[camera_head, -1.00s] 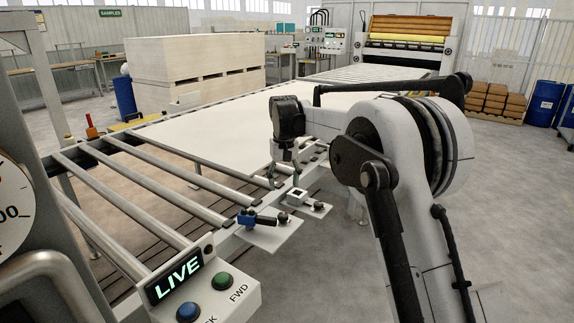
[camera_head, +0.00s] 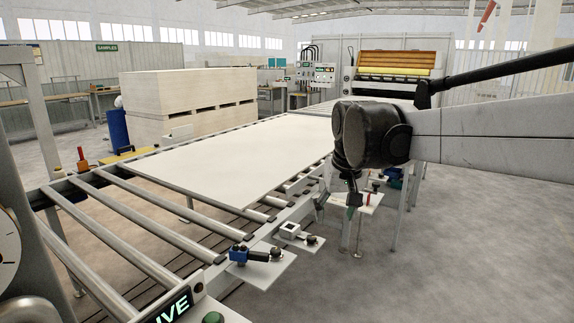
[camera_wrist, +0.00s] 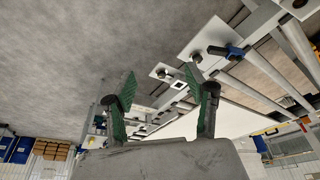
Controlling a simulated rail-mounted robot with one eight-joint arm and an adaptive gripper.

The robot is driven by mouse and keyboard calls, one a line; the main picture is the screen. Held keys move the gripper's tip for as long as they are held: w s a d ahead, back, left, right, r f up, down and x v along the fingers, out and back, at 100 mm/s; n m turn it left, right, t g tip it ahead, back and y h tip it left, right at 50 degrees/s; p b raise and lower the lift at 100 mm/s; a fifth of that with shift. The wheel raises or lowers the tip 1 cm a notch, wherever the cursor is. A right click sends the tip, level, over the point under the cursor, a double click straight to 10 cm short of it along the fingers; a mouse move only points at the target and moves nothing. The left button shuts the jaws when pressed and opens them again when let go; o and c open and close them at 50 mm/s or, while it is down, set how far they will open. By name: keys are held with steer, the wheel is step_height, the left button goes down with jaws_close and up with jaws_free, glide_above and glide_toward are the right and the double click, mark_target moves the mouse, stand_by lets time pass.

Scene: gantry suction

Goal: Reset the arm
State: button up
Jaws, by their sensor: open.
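My arm stretches in from the right in the head view. My gripper (camera_head: 336,203) hangs beside the near edge of the roller conveyor, partly hidden by my wrist. In the wrist view my gripper (camera_wrist: 161,74) shows two green-padded fingers spread wide with nothing between them. A blue-and-black tool (camera_head: 255,254) lies on a small white shelf on the conveyor side, away from the fingers. It also shows in the wrist view (camera_wrist: 227,51). A small white square-framed piece (camera_head: 290,230) sits on the neighbouring shelf.
A large pale sheet (camera_head: 235,152) lies on the conveyor rollers (camera_head: 150,226). A stack of pale boards (camera_head: 188,101) stands behind it, left of a press with orange rollers (camera_head: 393,62). A control box with a lit sign (camera_head: 172,311) is at the front. The floor at right is clear.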

steer(key=s+d+f+t, duration=0.1)
steer(key=s+d+f, duration=0.2)
steer(key=s, duration=0.5)
steer(key=s+d+f+m+t, duration=0.1)
steer(key=s+d+f, duration=0.1)
steer(key=s, duration=0.6)
steer(key=s+d+f+t, duration=0.1)
steer(key=s+d+f, duration=0.2)
steer(key=s, duration=0.6)
steer(key=shift+d+f+m+t+h, duration=0.3)
steer(key=shift+d+f+m, duration=0.1)
steer(key=shift+f, duration=0.1)
